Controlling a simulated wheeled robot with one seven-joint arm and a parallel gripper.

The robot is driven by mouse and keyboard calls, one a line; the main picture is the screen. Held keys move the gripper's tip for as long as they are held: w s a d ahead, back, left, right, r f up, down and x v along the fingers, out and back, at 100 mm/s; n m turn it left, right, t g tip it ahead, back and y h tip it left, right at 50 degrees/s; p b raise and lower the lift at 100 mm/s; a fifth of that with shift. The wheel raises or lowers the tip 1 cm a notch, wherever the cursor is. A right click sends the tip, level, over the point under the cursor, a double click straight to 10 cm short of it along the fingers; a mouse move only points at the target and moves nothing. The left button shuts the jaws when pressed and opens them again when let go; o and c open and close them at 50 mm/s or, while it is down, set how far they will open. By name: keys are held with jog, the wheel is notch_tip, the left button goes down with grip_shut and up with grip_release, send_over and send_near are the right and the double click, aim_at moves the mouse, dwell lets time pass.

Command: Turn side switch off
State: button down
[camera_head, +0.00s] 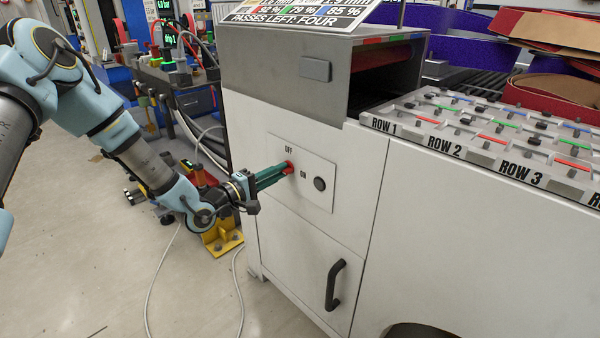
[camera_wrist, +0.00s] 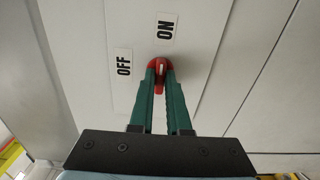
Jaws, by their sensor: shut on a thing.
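The side switch (camera_head: 290,167) is a red knob on a pale panel on the white cabinet's side. It also shows in the wrist view (camera_wrist: 159,64), with a white mark on it. The OFF label (camera_wrist: 124,65) is left of the knob there, and the ON label (camera_wrist: 165,28) is above it. The white mark runs roughly up and down in that view, closer in line with ON than with OFF. My gripper (camera_head: 284,170) has green fingers and is shut on the red knob. The fingertips hide part of the knob.
A dark round button (camera_head: 320,184) sits right of the switch on the same panel. A black door handle (camera_head: 335,285) sticks out below. A tray with marked rows (camera_head: 405,135) lies on top at the right. Open floor is at the lower left.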

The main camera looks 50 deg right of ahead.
jog(key=n+p, duration=0.2)
jog(key=n, duration=0.3)
jog(key=shift+n, duration=0.3)
jog(key=n, duration=0.5)
jog(key=shift+n+p, duration=0.3)
jog(key=shift+p, duration=0.05)
